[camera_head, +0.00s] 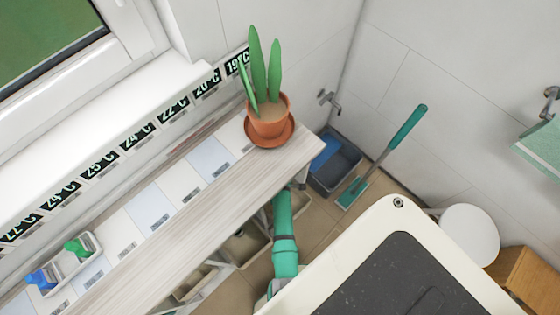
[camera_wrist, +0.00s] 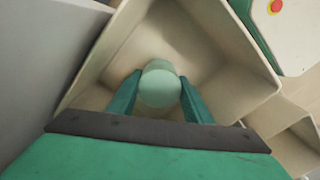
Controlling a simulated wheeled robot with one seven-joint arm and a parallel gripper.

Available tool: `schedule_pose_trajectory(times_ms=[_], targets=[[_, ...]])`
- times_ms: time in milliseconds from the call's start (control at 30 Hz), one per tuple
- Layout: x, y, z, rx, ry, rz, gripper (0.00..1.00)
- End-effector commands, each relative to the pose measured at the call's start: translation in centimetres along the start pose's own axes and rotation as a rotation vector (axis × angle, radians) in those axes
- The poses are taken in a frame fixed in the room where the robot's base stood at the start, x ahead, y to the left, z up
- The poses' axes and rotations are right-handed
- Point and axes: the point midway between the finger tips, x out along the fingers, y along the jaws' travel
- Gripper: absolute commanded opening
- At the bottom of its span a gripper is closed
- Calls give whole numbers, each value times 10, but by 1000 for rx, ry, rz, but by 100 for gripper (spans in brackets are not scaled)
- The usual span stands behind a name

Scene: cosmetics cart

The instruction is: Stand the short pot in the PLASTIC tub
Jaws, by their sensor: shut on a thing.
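The short pot (camera_wrist: 160,88) shows a round, pale green top in the wrist view. My gripper (camera_wrist: 160,80) is shut on it, with one green finger on each side. A beige tub (camera_wrist: 225,75) with sloping walls surrounds the pot in this view. The pot is over or inside the tub; whether it touches the floor, I cannot tell. No label is readable on this tub, so I cannot tell if it is the PLASTIC one. In the head view the shelf hides my gripper and the pot.
In the head view, several beige tubs (camera_head: 245,246) stand under the wooden shelf (camera_head: 205,222). A potted plant (camera_head: 268,122) stands at the shelf's right end. A grey bin (camera_head: 336,170) and a green-handled broom (camera_head: 391,148) are beyond. Another tub (camera_wrist: 292,135) adjoins at right in the wrist view.

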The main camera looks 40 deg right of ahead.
Motion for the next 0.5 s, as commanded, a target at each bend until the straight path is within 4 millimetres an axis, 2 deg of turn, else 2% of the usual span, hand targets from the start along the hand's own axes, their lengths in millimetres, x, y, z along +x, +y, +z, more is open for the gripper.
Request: schedule_pose_trajectory(times_ms=[67,100,167,500], targets=[[0,0,0,0,0,0,20],[0,0,0,0,0,0,50],[0,0,0,0,0,0,64],[-1,0,0,0,0,0,64]])
